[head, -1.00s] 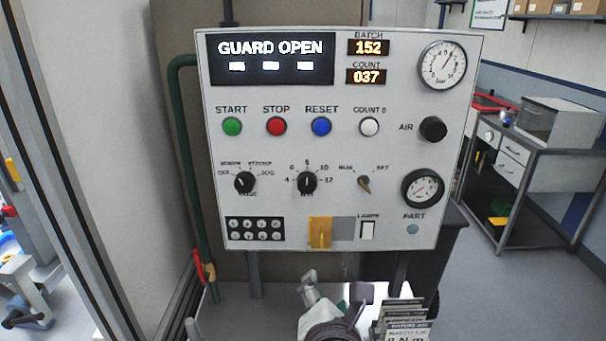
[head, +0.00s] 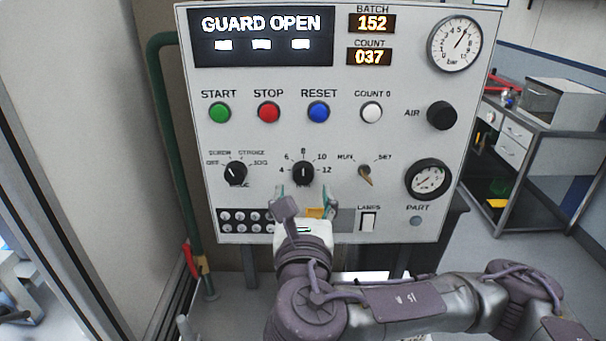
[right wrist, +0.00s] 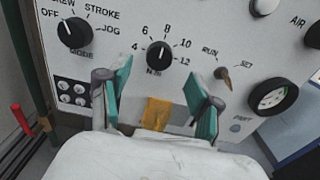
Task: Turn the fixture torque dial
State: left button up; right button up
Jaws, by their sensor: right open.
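The torque dial (head: 303,173) is a round black knob with a white pointer line, on a grey control panel (head: 265,145). Its scale runs from 4 to 12, and the pointer stands near 8. It also shows in the right wrist view (right wrist: 160,56), ahead between the fingers. My right gripper (head: 304,201) is open and empty just below the dial in the head view. Its two green-padded fingers (right wrist: 160,92) are spread to either side of the dial's line, and I see no contact. My left gripper is not in view.
A black mode knob (head: 235,173) is left of the dial and a small RUN/SET switch (head: 365,175) is right of it. An orange flap (right wrist: 156,113) sits below. Start, stop and reset buttons (head: 268,113) are above. The display (head: 262,37) reads GUARD OPEN.

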aim_at(303, 175)
jog(key=w+p, duration=0.1)
jog(key=w, duration=0.3)
jog(key=shift+w+r, duration=0.15)
jog(key=shift+w, duration=0.7)
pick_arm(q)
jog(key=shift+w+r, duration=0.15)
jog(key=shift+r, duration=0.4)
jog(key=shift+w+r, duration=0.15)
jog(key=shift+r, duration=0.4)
pick_arm(e)
jog(key=shift+c, duration=0.6)
jog(key=c, duration=1)
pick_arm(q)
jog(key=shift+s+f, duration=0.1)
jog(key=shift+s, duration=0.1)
